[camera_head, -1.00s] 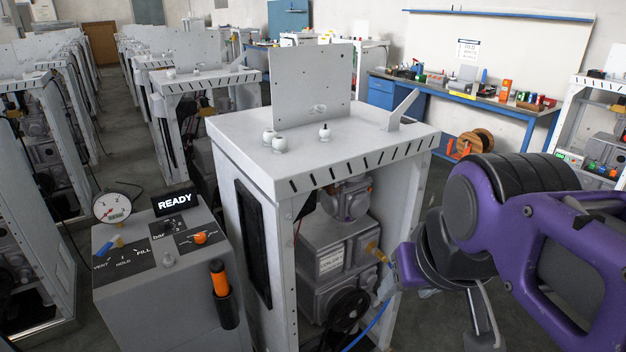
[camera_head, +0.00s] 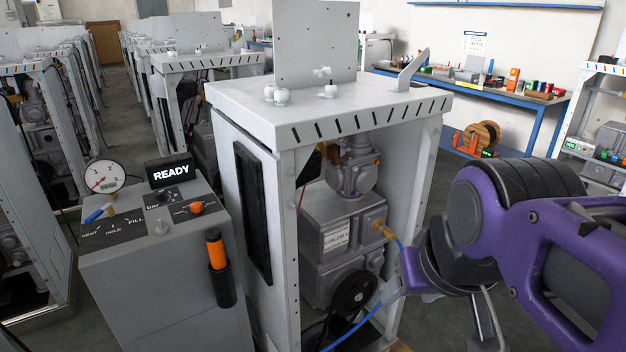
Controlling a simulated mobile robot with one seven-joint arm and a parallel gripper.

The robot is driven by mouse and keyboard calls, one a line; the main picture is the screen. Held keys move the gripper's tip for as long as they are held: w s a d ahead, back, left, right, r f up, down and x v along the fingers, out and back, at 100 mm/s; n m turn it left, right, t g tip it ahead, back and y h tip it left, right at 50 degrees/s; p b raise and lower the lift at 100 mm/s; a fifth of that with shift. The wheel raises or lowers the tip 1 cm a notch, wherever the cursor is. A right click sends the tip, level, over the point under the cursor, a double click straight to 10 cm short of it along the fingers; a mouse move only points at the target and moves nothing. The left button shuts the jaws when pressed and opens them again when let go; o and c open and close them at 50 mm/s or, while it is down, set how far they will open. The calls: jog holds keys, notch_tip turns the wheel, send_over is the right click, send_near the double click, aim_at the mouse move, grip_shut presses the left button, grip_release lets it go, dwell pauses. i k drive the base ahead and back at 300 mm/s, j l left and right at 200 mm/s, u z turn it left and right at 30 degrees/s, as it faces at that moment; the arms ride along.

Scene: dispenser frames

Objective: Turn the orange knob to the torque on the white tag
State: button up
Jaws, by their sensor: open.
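The orange knob (camera_head: 197,208) is small and sits on a dark marked panel on top of the grey console (camera_head: 165,285) at the left. Its scale marks are too small to read. A white label (camera_head: 336,237) with illegible text is on the grey machine inside the open white cabinet; I cannot tell whether it is the white tag. My purple arm reaches in from the right.
The console carries a dial gauge (camera_head: 105,177), a READY display (camera_head: 170,172), a blue-handled lever (camera_head: 98,214) and an orange-handled tool (camera_head: 215,250) in a black holder. The white cabinet (camera_head: 330,110) stands between console and arm. A blue hose (camera_head: 350,333) hangs low in front.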

aim_at(197, 207)
jog(key=u, duration=1.25)
